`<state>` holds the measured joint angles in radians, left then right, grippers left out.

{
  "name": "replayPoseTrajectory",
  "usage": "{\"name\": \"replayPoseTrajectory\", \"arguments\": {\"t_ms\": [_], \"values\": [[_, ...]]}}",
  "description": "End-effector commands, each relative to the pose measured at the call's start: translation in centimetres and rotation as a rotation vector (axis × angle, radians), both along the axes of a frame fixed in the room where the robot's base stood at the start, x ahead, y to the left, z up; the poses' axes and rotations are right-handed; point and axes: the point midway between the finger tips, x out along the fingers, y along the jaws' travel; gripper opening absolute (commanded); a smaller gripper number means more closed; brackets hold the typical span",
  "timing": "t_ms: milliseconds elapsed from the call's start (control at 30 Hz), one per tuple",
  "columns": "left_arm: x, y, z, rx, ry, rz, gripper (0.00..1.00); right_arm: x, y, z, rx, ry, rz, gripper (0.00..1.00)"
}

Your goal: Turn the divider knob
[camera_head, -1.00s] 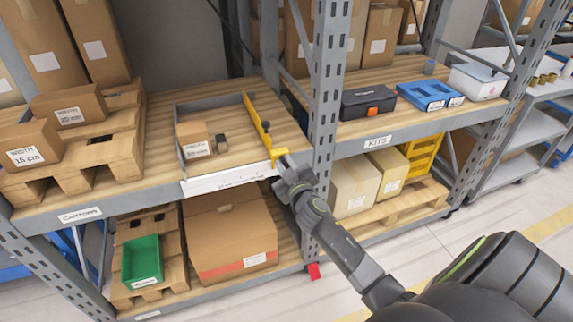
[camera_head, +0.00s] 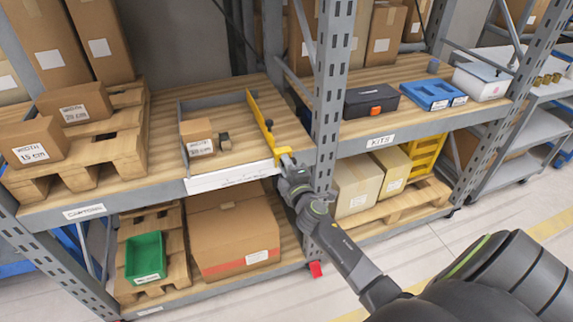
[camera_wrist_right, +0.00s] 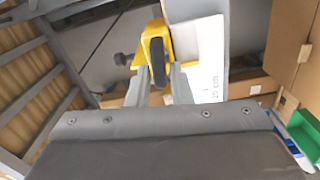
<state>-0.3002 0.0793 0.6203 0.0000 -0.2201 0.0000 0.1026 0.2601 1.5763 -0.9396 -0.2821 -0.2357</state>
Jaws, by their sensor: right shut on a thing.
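The yellow divider (camera_head: 262,122) stands on the shelf as the right side of a grey-walled bay with a white front scale (camera_head: 230,175). My right gripper (camera_head: 286,158) is at the divider's front end. In the right wrist view, my two fingers (camera_wrist_right: 160,85) are shut around a dark elongated knob (camera_wrist_right: 157,62) on the yellow bracket (camera_wrist_right: 155,38). The knob looks roughly upright there. In the head view, my gripper hides the knob. My left gripper is not in view.
The rack upright (camera_head: 329,100) stands close to the right of my gripper. Cartons on a pallet (camera_head: 130,150) are at left; a black case (camera_head: 371,101) is at right.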

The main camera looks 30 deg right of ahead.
Motion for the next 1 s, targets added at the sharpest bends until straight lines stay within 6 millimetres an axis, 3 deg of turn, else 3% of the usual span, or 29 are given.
{"name": "replayPoseTrajectory", "arguments": {"t_ms": [500,1000], "values": [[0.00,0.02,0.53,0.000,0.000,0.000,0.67,-0.09,-0.06,-0.66,-0.380,0.096,0.000,0.00],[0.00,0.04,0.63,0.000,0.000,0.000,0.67,-0.10,-0.09,-0.82,-0.483,0.120,0.000,0.00]]}}
